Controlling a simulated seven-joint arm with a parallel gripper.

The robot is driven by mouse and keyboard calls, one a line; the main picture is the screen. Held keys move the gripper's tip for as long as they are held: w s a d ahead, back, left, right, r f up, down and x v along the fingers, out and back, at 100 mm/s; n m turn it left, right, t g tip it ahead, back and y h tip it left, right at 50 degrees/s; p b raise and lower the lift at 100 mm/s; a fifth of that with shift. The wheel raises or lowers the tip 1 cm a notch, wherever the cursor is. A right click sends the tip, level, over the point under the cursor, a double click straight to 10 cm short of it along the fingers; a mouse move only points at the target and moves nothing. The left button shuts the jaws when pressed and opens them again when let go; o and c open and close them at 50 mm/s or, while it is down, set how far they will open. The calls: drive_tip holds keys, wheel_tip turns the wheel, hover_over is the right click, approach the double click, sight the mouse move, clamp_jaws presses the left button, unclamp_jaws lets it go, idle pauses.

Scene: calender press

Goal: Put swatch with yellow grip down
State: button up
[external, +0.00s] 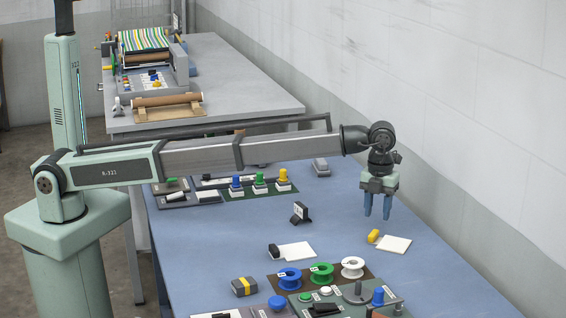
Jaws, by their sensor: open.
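The swatch with the yellow grip (374,236) lies on the blue table. Its white sheet (394,244) lies flat to the right of the yellow grip. My gripper (377,215) is above the yellow grip, pointing down, with its two blue fingers apart and nothing between them. I cannot tell from this one view exactly how high the fingertips are over the grip, but they look apart from it.
A white swatch with a black grip (274,251) lies to the left. A small black stand (300,212) is behind it. Spools, including a green one (321,273), and a control panel (345,300) stand in front. A wall runs along the right.

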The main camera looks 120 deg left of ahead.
wheel_tip(320, 180, up, 7)
idle(0.3)
